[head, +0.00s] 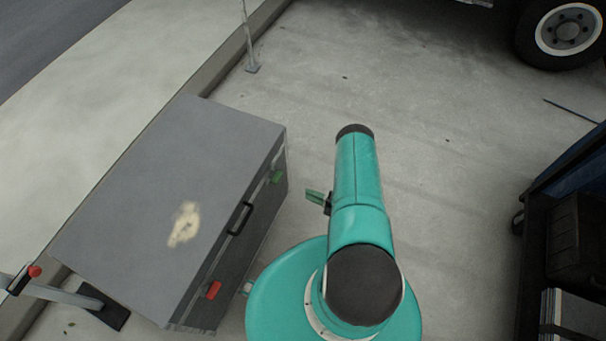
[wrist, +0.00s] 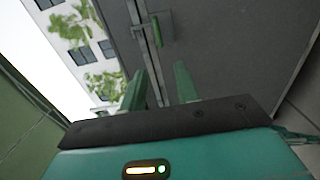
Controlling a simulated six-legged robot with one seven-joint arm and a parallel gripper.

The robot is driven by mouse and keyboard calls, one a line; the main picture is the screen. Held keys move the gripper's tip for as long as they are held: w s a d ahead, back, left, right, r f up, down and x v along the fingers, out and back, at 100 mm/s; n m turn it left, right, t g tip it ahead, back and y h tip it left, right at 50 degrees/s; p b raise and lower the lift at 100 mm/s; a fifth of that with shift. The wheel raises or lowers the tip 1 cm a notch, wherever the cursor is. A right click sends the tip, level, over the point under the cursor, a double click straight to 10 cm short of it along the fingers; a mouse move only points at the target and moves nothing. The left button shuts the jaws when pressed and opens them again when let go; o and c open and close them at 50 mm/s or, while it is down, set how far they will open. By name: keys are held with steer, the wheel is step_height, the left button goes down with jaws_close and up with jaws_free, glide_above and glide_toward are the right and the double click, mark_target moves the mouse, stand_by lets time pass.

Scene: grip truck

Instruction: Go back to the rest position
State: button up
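My gripper (wrist: 157,76) shows in the wrist view with its two green fingers apart and nothing visible between them. In the head view, only a green finger of my gripper (head: 315,197) sticks out to the left of my teal arm, which hides the rest. The grey case (head: 165,190) lies to the left of my arm, with a gap of floor between them. It has a black handle (head: 240,218), a green latch (head: 277,177) and a red latch (head: 213,290). In the wrist view, the green latch (wrist: 160,28) is beyond the fingers, not touching them.
A pale kerb (head: 90,120) runs along the left. A thin pole stands on a small foot (head: 252,68) at the top. A vehicle wheel (head: 568,30) is at the upper right. A dark cart (head: 575,240) stands at the right edge. The concrete floor (head: 450,150) between is mostly clear.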

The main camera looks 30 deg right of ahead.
steer(key=w+d+r+m+g+h, duration=0.1)
steer(key=w+d+r+m+h, duration=0.2)
steer(key=w+r, duration=0.6)
steer(key=w+d+r+m+g+h, duration=0.1)
steer(key=w+d+r+h, duration=0.3)
steer(key=w+r, duration=0.55)
steer(key=w+r+m+g+h, duration=0.1)
steer(key=w+r+m+h, duration=0.2)
steer(key=r, duration=0.8)
steer(key=w+r+m+h, duration=0.1)
steer(key=w+r+m, duration=0.3)
steer(key=r, duration=0.7)
steer(key=s+a+r+m+g+h, duration=0.1)
steer(key=s+a+r+m, duration=0.4)
steer(key=r, duration=0.3)
steer(key=s+a+r+m+g+h, duration=0.1)
steer(key=s+a+r+m+g, duration=0.15)
steer(key=s+a+r, duration=0.45)
steer(key=s+a+r+m+g+y, duration=0.1)
steer(key=s+a, duration=0.3)
steer(key=s, duration=0.4)
steer(key=s+a+r+m+g+y, duration=0.1)
steer(key=s+a+r+m, duration=0.1)
steer(key=s, duration=0.6)
steer(key=s+a+r+m+g+y, duration=0.1)
steer(key=s+a+r+m, duration=0.1)
steer(key=s+a, duration=0.4)
steer(key=shift+s+a+r+m, duration=0.3)
steer(key=shift+s+m, duration=0.35)
steer(key=shift+s, duration=0.4)
